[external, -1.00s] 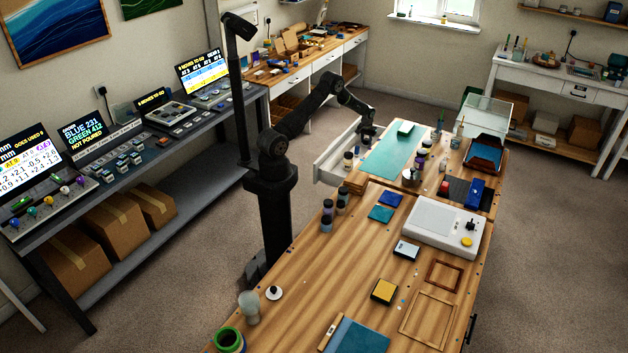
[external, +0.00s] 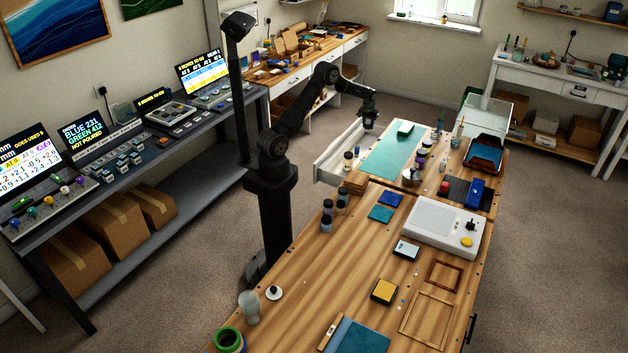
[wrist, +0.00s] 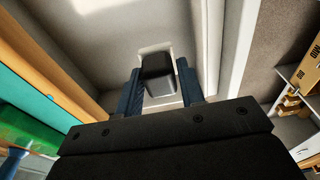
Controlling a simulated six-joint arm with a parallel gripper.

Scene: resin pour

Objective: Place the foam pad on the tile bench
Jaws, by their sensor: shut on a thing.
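My gripper (external: 370,124) is raised above the open white drawer (external: 330,181) beside the bench with the teal mat. In the wrist view my gripper (wrist: 160,88) has its two blue fingers on either side of a small dark grey block (wrist: 158,68), which looks like the foam pad. It is shut on this block. The pale drawer interior lies below it. The block is too small to make out in the external view. Two wooden bench tops stand end to end: the far one (external: 437,190) and the near one (external: 330,260), which bears blue and teal tiles (external: 380,214).
The far bench holds a teal mat (external: 385,160), small bottles, a metal cup (external: 411,176) and a dark tray (external: 484,154). The near bench holds a white device (external: 445,226), dark jars (external: 327,222), a yellow pad (external: 384,291) and wooden frames (external: 428,318). Its middle left is clear.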

